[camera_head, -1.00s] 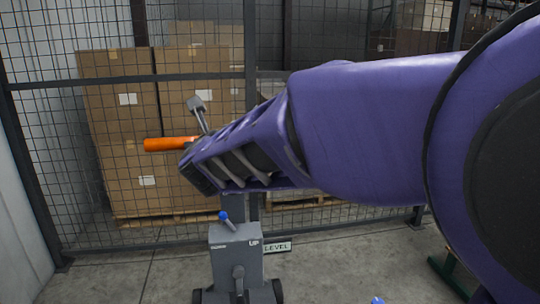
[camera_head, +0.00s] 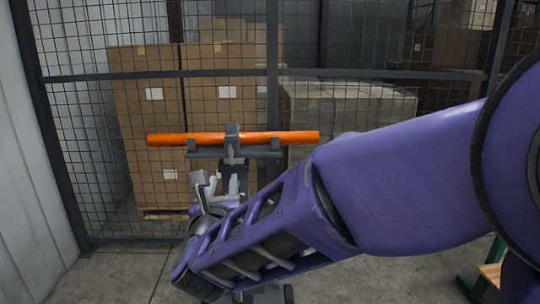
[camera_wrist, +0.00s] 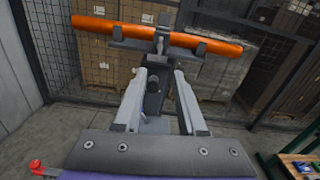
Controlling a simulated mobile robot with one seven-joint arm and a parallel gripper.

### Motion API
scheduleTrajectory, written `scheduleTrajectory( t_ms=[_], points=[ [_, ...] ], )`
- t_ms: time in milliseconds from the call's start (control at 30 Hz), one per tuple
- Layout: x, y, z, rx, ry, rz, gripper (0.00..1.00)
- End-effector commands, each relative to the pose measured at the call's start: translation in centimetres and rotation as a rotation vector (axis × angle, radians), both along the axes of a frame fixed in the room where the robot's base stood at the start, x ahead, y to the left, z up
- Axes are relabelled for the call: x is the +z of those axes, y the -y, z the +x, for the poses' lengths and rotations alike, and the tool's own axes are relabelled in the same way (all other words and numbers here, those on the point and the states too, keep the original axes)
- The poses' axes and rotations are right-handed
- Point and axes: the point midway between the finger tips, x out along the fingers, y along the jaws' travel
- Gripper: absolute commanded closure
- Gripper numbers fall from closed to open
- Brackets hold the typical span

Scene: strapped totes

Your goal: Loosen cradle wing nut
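An orange pipe (camera_head: 285,136) lies level across a dark grey cradle (camera_head: 206,152) on top of a grey stand. A short upright bracket (camera_head: 232,131) crosses the pipe at its middle. In the wrist view the cradle (camera_wrist: 130,44) tops a grey post, with a small dark knob (camera_wrist: 153,92) on its face, possibly the wing nut. My gripper (camera_wrist: 160,80) is open below the cradle, its pale fingers on either side of the post and knob. I see no clear contact. In the head view my gripper (camera_head: 224,184) is partly hidden by my wrist.
A wire mesh fence (camera_head: 90,130) stands behind the stand, with stacked cardboard boxes (camera_head: 150,105) beyond it. A pale wall (camera_head: 25,180) is at left. A green-framed item (camera_wrist: 290,165) is at lower right. Concrete floor (camera_head: 120,275) is open around the stand.

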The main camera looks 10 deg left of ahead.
Motion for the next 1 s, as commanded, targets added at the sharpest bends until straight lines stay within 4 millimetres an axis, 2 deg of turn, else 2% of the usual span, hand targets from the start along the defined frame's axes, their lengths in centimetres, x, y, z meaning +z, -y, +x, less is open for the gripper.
scheduleTrajectory(
  t_ms=[400, 600, 800, 1000],
  points=[
    [-0.1, -2.1, 8.9, -0.002, -0.003, 0.001, 0.60],
    [-0.1, -2.9, 12.6, -0.002, -0.002, 0.001, 0.60],
    [-0.1, -3.5, 14.6, 0.000, -0.002, 0.000, 0.60],
    [0.0, -3.6, 15.1, 0.000, -0.001, -0.001, 0.60]
  ],
)
